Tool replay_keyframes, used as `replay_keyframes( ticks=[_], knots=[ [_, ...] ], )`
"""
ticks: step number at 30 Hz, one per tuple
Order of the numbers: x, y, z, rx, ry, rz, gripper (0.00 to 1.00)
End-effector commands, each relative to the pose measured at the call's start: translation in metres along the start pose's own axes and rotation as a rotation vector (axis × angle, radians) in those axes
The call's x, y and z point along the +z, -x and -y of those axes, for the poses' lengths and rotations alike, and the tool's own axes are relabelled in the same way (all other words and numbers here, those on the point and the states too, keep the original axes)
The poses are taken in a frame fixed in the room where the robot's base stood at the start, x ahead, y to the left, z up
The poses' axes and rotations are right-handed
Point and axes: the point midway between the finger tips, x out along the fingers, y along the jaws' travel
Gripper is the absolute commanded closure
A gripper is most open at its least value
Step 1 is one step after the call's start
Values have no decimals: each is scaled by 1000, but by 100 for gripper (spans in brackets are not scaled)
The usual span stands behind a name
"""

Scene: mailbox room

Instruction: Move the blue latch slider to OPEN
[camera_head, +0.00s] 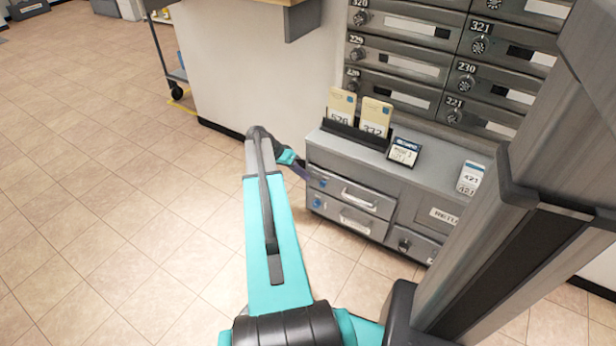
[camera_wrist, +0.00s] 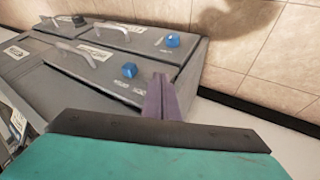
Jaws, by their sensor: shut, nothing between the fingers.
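Two blue latch sliders sit on the drawer fronts of a grey cabinet. The upper drawer's slider (camera_head: 322,183) and the lower drawer's slider (camera_head: 317,203) are at the left end in the head view. In the wrist view one slider (camera_wrist: 130,70) is on the nearer drawer and another (camera_wrist: 172,41) on the farther one. My gripper (camera_wrist: 160,96) is shut and empty, its purple fingers beside the nearer slider, to its right, close to the cabinet's edge. Whether they touch the cabinet is unclear. In the head view my gripper (camera_head: 305,174) is by the upper drawer's left end. Slider labels are too small to read.
The grey cabinet (camera_head: 420,172) stands below a wall of numbered mailboxes (camera_head: 400,65). Upright cards and a small sign (camera_head: 404,151) stand on its top. Drawer handles (camera_head: 358,198) stick out from its front. Tiled floor (camera_head: 100,180) to the left is clear.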

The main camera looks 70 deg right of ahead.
Motion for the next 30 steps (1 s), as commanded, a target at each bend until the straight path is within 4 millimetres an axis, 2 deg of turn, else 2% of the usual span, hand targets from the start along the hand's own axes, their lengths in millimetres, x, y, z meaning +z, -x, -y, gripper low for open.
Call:
replay_keyframes(
  ticks=[1, 3, 15, 21, 30],
  knots=[
    [-2, 14, -2, -2, 0, -2, 100],
    [-2, 25, -3, -1, 0, -1, 100],
    [-1, 83, -2, -1, -1, -1, 100],
    [-1, 95, -2, 0, -1, 0, 100],
    [0, 96, -2, 0, -1, 0, 100]
  ],
)
